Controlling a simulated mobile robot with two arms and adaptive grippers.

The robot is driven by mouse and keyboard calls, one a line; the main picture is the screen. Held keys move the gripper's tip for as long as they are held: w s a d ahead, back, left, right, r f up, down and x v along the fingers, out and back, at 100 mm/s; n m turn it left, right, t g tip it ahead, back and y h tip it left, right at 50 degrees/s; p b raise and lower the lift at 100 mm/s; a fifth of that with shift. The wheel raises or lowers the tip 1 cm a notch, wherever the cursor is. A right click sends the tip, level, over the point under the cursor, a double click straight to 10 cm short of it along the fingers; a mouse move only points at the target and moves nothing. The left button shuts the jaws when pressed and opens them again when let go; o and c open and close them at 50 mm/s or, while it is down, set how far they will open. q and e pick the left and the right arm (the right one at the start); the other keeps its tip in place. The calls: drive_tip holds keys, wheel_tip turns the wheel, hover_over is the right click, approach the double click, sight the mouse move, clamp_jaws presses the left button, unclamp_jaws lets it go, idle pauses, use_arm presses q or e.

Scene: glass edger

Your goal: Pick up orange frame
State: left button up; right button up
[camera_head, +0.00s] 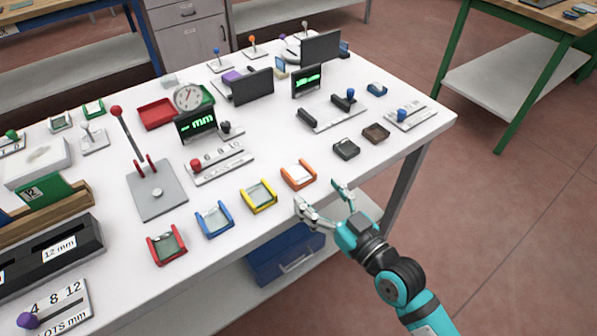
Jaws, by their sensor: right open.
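The orange frame (298,176) lies on the white table near its front edge, at the right end of a row of coloured frames. It is a small open-sided holder with a pale piece inside. My right gripper (321,195) is open and empty, just to the lower right of the orange frame and apart from it, near the table edge. My left gripper is not in view.
Yellow (259,197), blue (214,220) and red (167,245) frames stand left of the orange one. Two dark blocks (346,149) lie to its right. A panel with a red knob (220,163) stands behind. A blue drawer box (287,254) sits below the table.

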sight(297, 175)
drive_tip(key=x, duration=0.8)
drive_tip(key=shift+w+a, duration=0.2)
drive_tip(key=c, duration=1.1)
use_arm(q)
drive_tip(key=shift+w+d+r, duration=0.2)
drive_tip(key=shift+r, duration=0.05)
use_arm(e)
drive_tip(key=shift+c, duration=0.2)
drive_tip(key=shift+r, duration=0.1)
